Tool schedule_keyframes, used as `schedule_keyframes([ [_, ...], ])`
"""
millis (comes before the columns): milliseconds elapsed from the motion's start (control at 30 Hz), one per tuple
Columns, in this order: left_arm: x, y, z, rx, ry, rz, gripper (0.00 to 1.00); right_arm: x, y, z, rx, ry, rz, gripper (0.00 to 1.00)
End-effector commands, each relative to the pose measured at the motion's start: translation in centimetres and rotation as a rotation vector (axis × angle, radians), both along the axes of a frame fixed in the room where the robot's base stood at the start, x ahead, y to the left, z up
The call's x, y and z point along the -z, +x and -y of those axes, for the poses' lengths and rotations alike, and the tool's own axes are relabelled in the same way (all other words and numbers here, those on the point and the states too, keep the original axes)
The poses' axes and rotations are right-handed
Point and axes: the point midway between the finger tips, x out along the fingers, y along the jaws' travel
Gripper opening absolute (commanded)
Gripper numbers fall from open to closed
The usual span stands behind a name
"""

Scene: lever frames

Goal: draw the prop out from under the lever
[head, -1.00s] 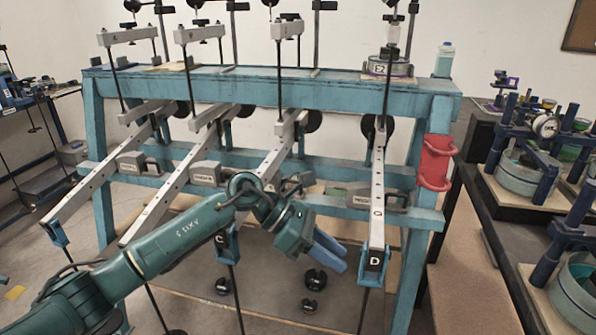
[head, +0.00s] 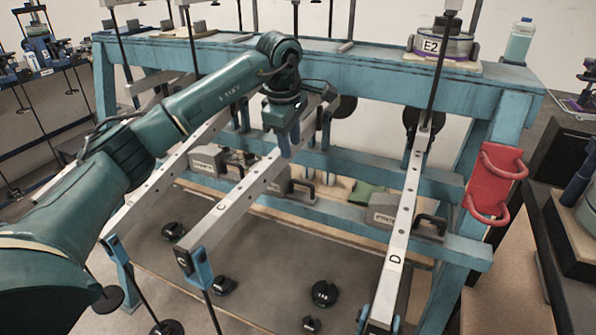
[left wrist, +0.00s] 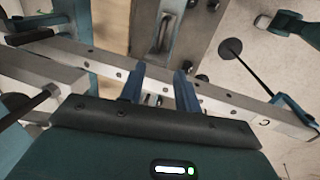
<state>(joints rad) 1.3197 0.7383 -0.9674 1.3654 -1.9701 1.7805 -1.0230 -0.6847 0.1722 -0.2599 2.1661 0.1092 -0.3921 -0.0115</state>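My left gripper (head: 289,140) is over lever C (head: 240,192), fingers pointing down, above its middle stretch. In the left wrist view my left gripper (left wrist: 159,80) has its fingers apart with nothing held; lever C (left wrist: 232,108) crosses behind them. I cannot tell whether they touch it. A grey block with a black handle (head: 280,183), seemingly a prop, sits on the blue rail at lever C, partly hidden by it. Another grey labelled block (head: 388,213) sits beside lever D (head: 402,228), and one (head: 210,158) stands further left.
The blue frame (head: 350,75) has a top beam and lower rails behind the levers. A red handled bracket (head: 492,185) is on its right post. A weight marked E2 (head: 440,46) and a bottle (head: 519,40) stand on top. Black round weights (head: 324,293) lie below.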

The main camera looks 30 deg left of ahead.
Motion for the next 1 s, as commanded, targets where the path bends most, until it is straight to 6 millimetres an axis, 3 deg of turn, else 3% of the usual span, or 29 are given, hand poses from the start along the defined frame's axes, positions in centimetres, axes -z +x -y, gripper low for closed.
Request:
schedule_keyframes([
  [200,4.9,0.9,0.0,0.000,-0.002,-0.005,0.33,-0.1,0.0,0.0,-0.001,-0.004,-0.001,0.66],
  [500,9.2,1.8,0.0,0.001,-0.002,-0.002,0.33,-0.2,0.1,0.1,-0.001,-0.008,0.002,0.66],
  [900,9.9,2.0,0.0,0.002,-0.003,0.000,0.33,-0.2,0.2,0.1,0.000,-0.011,0.003,0.66],
  [1000,9.9,2.0,0.0,0.002,-0.003,0.000,0.25,-0.2,0.2,0.2,0.000,-0.010,0.003,0.66],
])
